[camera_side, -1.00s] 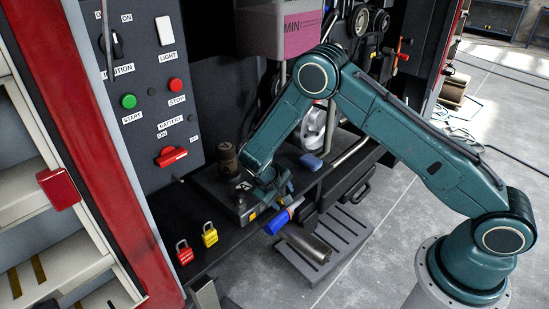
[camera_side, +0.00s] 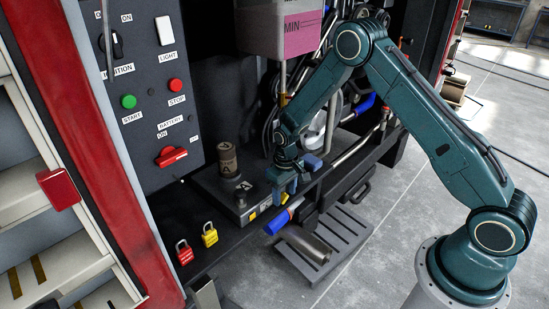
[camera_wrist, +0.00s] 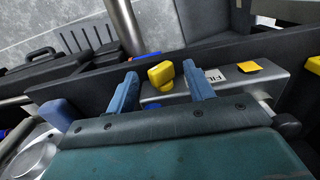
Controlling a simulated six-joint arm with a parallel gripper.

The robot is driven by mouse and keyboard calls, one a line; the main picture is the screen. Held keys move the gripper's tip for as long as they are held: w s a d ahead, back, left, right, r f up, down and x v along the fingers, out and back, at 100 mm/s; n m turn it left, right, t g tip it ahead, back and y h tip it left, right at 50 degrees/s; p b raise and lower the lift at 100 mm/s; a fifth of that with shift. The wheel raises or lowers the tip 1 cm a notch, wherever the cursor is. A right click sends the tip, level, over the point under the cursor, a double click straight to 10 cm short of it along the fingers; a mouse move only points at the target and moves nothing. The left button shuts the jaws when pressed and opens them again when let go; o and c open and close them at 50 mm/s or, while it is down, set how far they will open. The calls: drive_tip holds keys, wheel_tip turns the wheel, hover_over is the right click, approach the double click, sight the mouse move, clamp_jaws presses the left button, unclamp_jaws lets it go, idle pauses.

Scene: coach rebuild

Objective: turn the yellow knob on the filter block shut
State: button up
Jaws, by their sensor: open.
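The yellow knob (camera_wrist: 161,75) shows in the wrist view, at the edge of the grey filter block (camera_wrist: 240,84), which has a white "FIL" label and a yellow sticker. My gripper (camera_side: 283,186) is open. In the wrist view its two blue fingers stand to the left and right of the knob, with visible gaps on both sides. I cannot tell whether the fingertips are level with the knob in depth.
A brown canister (camera_side: 227,160) marked A and a dark knob (camera_side: 243,194) stand on or by the block. Red (camera_side: 184,253) and yellow (camera_side: 209,235) padlocks lie left of it. A blue piece (camera_side: 312,162) is behind the gripper.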

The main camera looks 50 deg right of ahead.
wheel_tip(320, 180, up, 13)
drive_tip(key=s+a+r+t, duration=0.1)
drive_tip(key=s+r, duration=0.4)
drive_tip(key=r, duration=0.3)
drive_tip(key=s+r+t, duration=0.1)
drive_tip(key=s+r, duration=0.4)
drive_tip(key=r, duration=0.3)
drive_tip(key=shift+a+r, duration=0.15)
drive_tip(key=shift+a, duration=0.2)
idle(0.3)
drive_tip(key=shift+s, duration=0.1)
drive_tip(key=shift+c, duration=0.4)
drive_tip(key=c, duration=0.8)
drive_tip(key=shift+w+f+n, duration=0.2)
drive_tip(key=shift+w+n, duration=0.05)
drive_tip(key=shift+n, duration=0.05)
clamp_jaws()
drive_tip(key=n+g+y, duration=0.2)
drive_tip(key=n, duration=1.5)
hover_over(284, 196)
drive_tip(key=a, duration=0.2)
wheel_tip(284, 196, down, 15)
